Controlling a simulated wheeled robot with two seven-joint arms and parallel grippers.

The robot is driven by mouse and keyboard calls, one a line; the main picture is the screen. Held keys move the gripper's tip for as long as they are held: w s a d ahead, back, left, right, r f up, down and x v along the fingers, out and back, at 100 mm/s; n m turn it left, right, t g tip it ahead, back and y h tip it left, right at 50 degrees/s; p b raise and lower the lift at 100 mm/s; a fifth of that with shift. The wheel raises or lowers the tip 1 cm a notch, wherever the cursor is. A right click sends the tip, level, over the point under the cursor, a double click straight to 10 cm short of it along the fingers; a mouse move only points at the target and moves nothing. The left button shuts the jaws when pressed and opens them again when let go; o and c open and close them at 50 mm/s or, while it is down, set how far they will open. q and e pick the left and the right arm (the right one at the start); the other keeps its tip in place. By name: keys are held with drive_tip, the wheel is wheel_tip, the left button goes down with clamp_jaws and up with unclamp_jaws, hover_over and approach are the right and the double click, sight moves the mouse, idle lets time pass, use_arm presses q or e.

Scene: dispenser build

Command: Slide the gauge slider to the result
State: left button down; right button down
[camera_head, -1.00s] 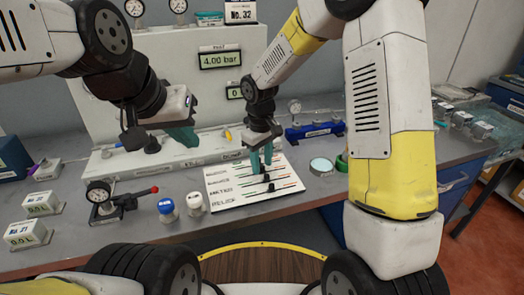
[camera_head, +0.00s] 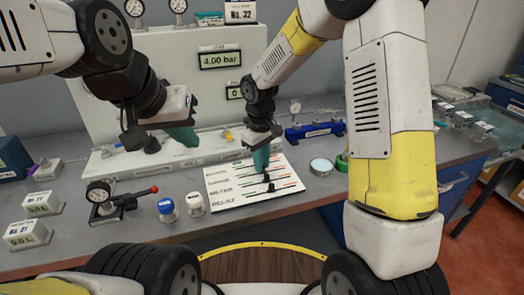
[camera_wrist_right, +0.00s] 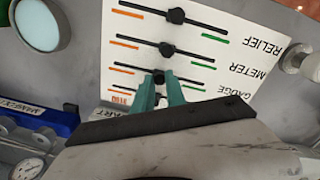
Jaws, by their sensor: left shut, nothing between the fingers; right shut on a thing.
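The white slider board (camera_head: 222,200) lies on the bench in front of the large panel; the right wrist view also shows it (camera_wrist_right: 250,25), with rows lettered RELIEF, METER and GAUGE. The black gauge slider (camera_wrist_right: 158,76) sits near the middle of its track, between orange and green marks. My right gripper (camera_head: 262,161) points down at the board with its teal fingers shut on this slider. The meter slider (camera_wrist_right: 167,50) and relief slider (camera_wrist_right: 175,16) are free, also near mid-track. My left gripper (camera_head: 184,138) is shut and empty, above the panel's base, left of the board.
A display (camera_head: 220,60) reads 4.00 bar. A blue-capped jar (camera_head: 166,209) and a white jar (camera_head: 195,203) stand left of the board. A round lens-like dish (camera_head: 321,166) lies to the right.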

idle(0.7)
drive_tip(key=a, duration=0.2)
drive_tip(key=s+a, duration=0.1)
drive_tip(key=a, duration=0.1)
drive_tip(key=s+a, duration=0.1)
drive_tip(key=a, duration=0.1)
drive_tip(key=shift+a, duration=0.3)
drive_tip(key=c, duration=1.3)
unclamp_jaws()
drive_tip(key=shift+s+a, duration=0.1)
drive_tip(key=shift+c, duration=0.2)
drive_tip(key=shift+r, duration=0.1)
wheel_tip(320, 180, up, 8)
drive_tip(key=shift+f, duration=0.2)
